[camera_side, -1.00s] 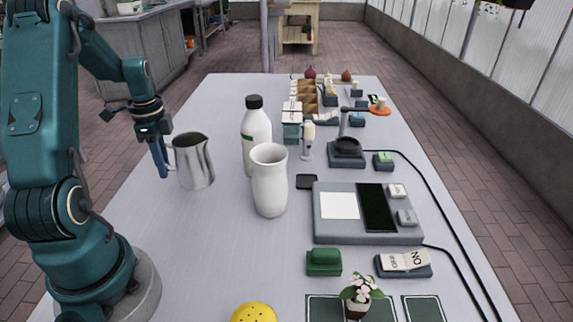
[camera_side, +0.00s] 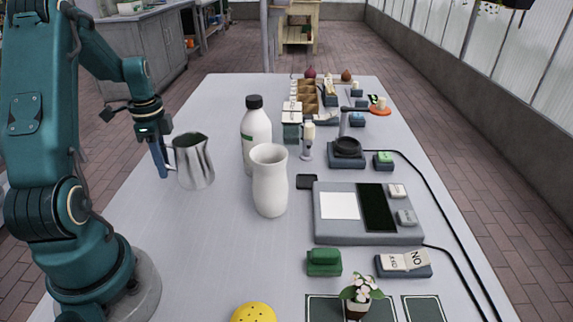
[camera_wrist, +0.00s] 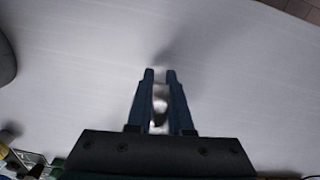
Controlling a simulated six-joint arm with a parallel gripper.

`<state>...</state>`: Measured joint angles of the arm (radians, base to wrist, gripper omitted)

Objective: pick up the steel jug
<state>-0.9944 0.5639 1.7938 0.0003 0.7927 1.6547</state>
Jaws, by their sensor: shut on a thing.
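The steel jug (camera_side: 195,165) is shiny and upright, at the left side of the table in the side view. My gripper (camera_side: 162,164) is at the jug's left, where its handle is, and is shut on the jug. In the wrist view the two blue fingers (camera_wrist: 160,76) point at the bare tabletop with a small shiny piece between them. The handle is mostly hidden by the fingers. I cannot tell for certain how far the jug's base is from the tabletop.
A white vase (camera_side: 269,182) and a white bottle with a dark cap (camera_side: 256,137) stand to the right of the jug. A grey device (camera_side: 367,213) lies farther right. A yellow perforated thing (camera_side: 254,312) is at the front. The table (camera_side: 205,250) is clear in front of the jug.

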